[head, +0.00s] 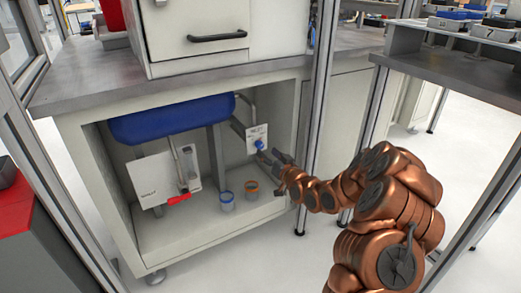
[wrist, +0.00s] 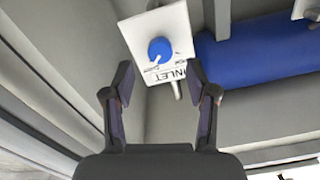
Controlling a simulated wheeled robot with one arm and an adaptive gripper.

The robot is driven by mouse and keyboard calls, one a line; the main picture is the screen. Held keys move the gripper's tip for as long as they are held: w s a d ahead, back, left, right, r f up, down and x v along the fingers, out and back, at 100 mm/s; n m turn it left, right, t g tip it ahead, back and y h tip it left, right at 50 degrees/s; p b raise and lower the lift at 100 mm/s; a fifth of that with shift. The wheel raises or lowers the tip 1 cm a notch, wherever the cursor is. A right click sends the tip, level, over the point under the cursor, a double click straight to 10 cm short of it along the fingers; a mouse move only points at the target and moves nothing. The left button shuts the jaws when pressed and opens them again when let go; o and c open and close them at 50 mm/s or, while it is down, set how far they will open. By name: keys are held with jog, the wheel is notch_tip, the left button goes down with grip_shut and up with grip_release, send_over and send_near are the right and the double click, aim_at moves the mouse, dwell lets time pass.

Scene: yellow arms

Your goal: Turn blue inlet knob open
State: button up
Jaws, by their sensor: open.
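The blue inlet knob (head: 260,145) sits on a white plate (head: 254,133) inside the open cabinet, at its right side. In the wrist view the round blue knob (wrist: 160,50) is near the top centre, with a small white pointer mark at its lower left. The white plate (wrist: 181,22) around it reads "INLET". My gripper (wrist: 159,80) is open and empty. Its fingers point toward the knob, with the knob ahead of the gap between the fingertips and apart from them. In the head view my gripper (head: 276,158) is just below and right of the knob.
A blue tank (head: 170,117) hangs at the cabinet's top. A white panel with a red handle (head: 179,198) is at left. A blue-rimmed cup (head: 227,200) and an orange-rimmed cup (head: 252,190) stand on the cabinet floor. A metal post (head: 319,110) stands beside my arm.

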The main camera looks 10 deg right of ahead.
aim_at(261, 147)
jog(key=x, duration=0.2)
jog(key=b+x, duration=0.1)
jog(key=x, duration=0.1)
jog(key=shift+f, duration=0.2)
jog(key=shift+b+x, duration=0.4)
jog(key=shift+x, duration=0.45)
jog(key=shift+r, duration=0.15)
jog(key=shift+c, duration=0.3)
grip_shut()
